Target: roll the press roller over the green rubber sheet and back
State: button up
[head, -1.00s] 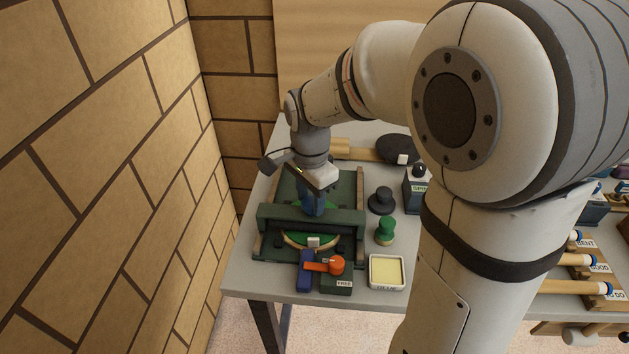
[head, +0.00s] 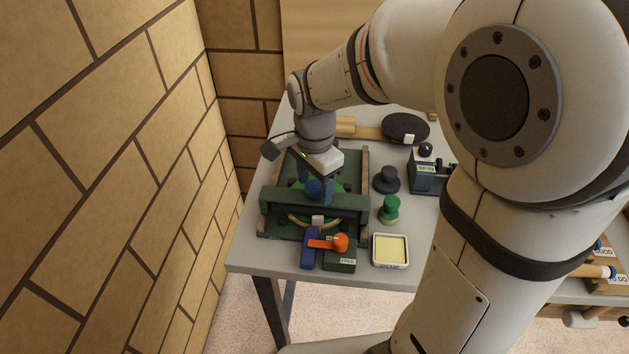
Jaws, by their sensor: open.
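The press roller (head: 345,203) shows as a dark green crossbar over the press bed, near its front end. A round blue knob (head: 314,188) stands at the middle of the bar. My gripper (head: 315,191) is open, pointing down, with one finger on each side of the knob; I cannot tell whether they touch it. The green rubber sheet (head: 338,187) lies on the bed, with bright green showing behind the bar. The bar and my gripper hide much of it. A pale curved edge shows in front of the bar.
In front stand a blue block (head: 310,247) and a dark box with an orange lever (head: 341,243). A pale yellow tray (head: 389,251), a green-topped stamp (head: 389,209) and a black knob (head: 387,180) are on the right. A brick wall (head: 150,180) is close on the left.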

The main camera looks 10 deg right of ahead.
notch_tip(320, 180, up, 8)
jog(key=shift+f, duration=0.1)
dwell(0.4)
jog(key=shift+c, duration=0.5)
